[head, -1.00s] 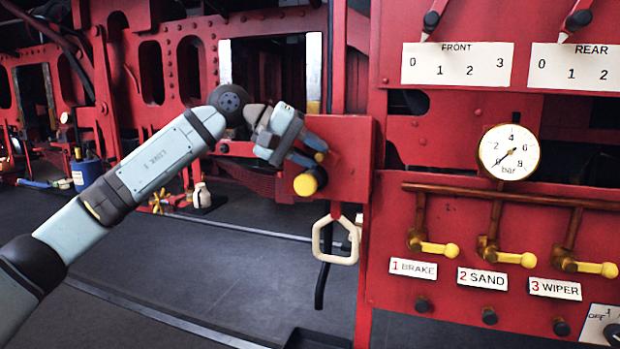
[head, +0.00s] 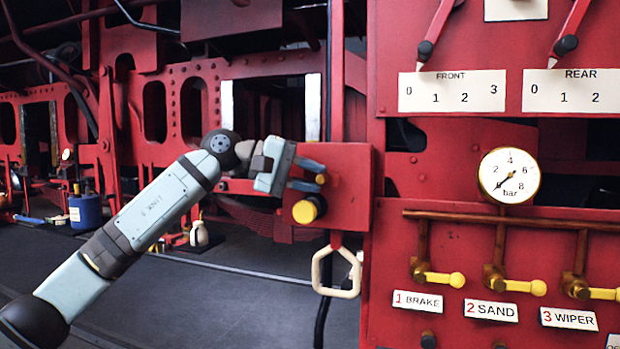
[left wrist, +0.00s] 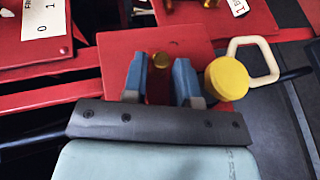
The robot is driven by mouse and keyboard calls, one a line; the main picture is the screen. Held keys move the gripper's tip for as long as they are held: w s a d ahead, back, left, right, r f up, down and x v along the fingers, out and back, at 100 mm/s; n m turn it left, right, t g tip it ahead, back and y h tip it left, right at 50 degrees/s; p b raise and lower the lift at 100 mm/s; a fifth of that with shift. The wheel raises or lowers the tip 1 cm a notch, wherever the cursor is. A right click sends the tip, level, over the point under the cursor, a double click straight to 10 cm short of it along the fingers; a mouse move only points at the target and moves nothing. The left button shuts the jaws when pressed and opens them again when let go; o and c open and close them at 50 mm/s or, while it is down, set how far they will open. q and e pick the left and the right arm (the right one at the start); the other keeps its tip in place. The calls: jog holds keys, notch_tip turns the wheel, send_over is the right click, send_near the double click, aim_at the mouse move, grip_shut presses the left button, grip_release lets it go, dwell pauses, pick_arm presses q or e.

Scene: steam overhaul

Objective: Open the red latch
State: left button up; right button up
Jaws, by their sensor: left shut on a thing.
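The red latch (left wrist: 158,88) shows in the left wrist view as a dark red piece between my left gripper's blue fingers, at the face of a red box (left wrist: 195,45). The same red box (head: 352,195) is near the middle of the head view. My left gripper (head: 316,173) is shut on the latch, its fingers close to the box's left side; it also shows in the left wrist view (left wrist: 160,78). A small brass pin (left wrist: 162,60) lies beyond the fingertips. The fingers hide most of the latch in the head view. My right gripper is not in view.
A yellow round knob (head: 308,209) sits just below the fingers. A cream ring handle (head: 337,273) hangs under the box. To the right, a panel carries a pressure gauge (head: 509,176) and yellow-tipped valves. Open dark floor (head: 235,300) lies at lower left.

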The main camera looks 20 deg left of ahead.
pick_arm(q)
jog(key=o, duration=0.7)
jog(key=shift+r, duration=0.45)
jog(key=shift+o, duration=0.3)
jog(key=shift+f, duration=0.25)
jog(key=b+v, duration=0.1)
jog(key=v, duration=1.3)
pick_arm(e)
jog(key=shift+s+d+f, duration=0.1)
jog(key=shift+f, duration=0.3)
pick_arm(q)
jog(key=shift+d, duration=0.1)
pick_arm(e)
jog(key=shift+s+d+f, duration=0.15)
